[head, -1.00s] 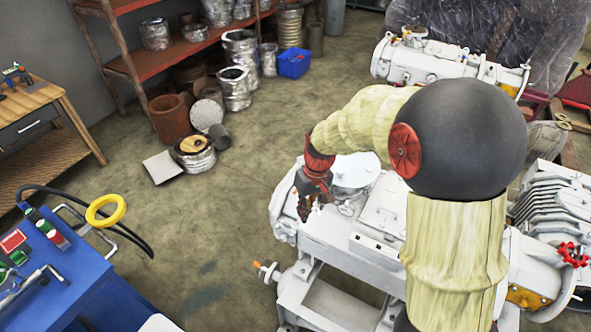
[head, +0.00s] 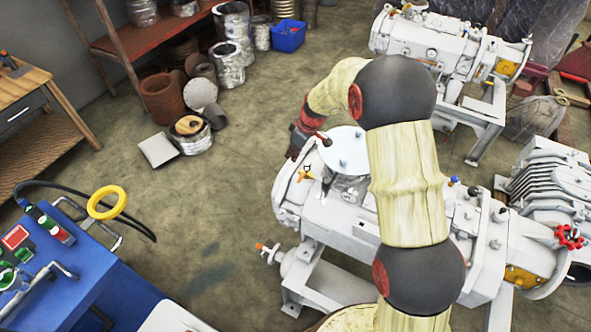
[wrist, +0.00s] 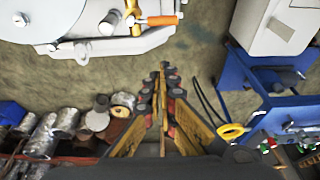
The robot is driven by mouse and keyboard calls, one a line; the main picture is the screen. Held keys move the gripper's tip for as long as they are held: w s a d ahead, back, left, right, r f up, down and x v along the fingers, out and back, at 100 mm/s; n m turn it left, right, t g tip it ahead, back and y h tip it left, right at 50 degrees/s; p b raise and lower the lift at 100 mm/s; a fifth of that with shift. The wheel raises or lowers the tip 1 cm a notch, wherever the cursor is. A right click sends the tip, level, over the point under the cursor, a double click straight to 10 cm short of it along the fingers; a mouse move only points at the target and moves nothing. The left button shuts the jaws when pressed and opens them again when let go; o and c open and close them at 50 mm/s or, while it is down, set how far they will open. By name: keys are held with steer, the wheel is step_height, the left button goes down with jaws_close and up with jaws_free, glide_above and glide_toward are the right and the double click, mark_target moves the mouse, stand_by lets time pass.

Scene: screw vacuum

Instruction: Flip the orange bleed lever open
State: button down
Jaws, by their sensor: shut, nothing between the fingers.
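The orange lever (wrist: 163,20) is a short orange handle on a brass fitting at the edge of the white pump, at the top of the wrist view. In the head view a small orange-brass piece, apparently this lever (head: 305,175), shows on the pump's near-left end. My gripper (wrist: 163,80) is shut and empty, its fingers over the floor beside the pump and apart from the lever. In the head view my gripper (head: 294,152) is just beyond the pump's left end, partly hidden by my arm.
The white pump (head: 340,215) stands below my arm. Another orange-tipped part (head: 262,247) sticks out low on its left side. A blue cart (head: 75,275) with a yellow ring (head: 107,202) stands at the left. The floor between cart and pump is clear.

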mark_target(303, 176)
steer(key=shift+f, duration=0.1)
step_height(303, 176, down, 8)
steer(key=p, duration=0.1)
steer(key=shift+s+d+f+p, duration=0.25)
steer(key=shift+d+p, duration=0.1)
stand_by(0.5)
steer(key=shift+s, duration=0.1)
steer(key=shift+s+d+f+n+b, duration=0.1)
steer(key=shift+n+b, duration=0.2)
steer(key=shift+b, duration=0.4)
